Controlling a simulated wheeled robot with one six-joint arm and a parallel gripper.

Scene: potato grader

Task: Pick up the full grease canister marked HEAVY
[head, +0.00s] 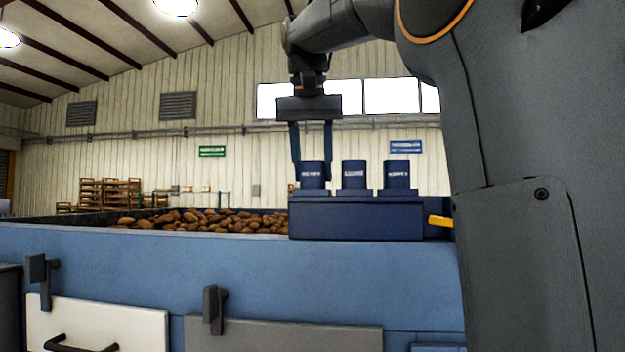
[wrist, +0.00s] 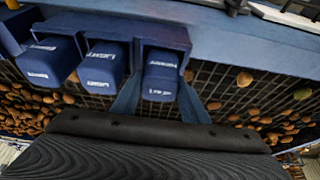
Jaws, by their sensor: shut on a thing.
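Three dark blue canisters with white labels stand in a row in a blue rack (head: 355,220). My gripper (head: 312,170) reaches straight down over the left canister (head: 312,178) in the head view, its fingers on either side of it. In the wrist view this is the right canister (wrist: 161,72), with my gripper (wrist: 160,105) shut on it; its small label seems to read HEAVY. It stands level with the others, still in the rack. The middle canister (wrist: 103,66) seems to read LIGHT; the label on the far one (wrist: 50,60) is unclear.
The rack sits at the edge of a blue machine (head: 230,270) beside a bed of potatoes (head: 205,221). A yellow handle (head: 440,221) sticks out right of the rack. Wooden crates (head: 105,192) stand far behind. The air above the canisters is clear apart from my arm.

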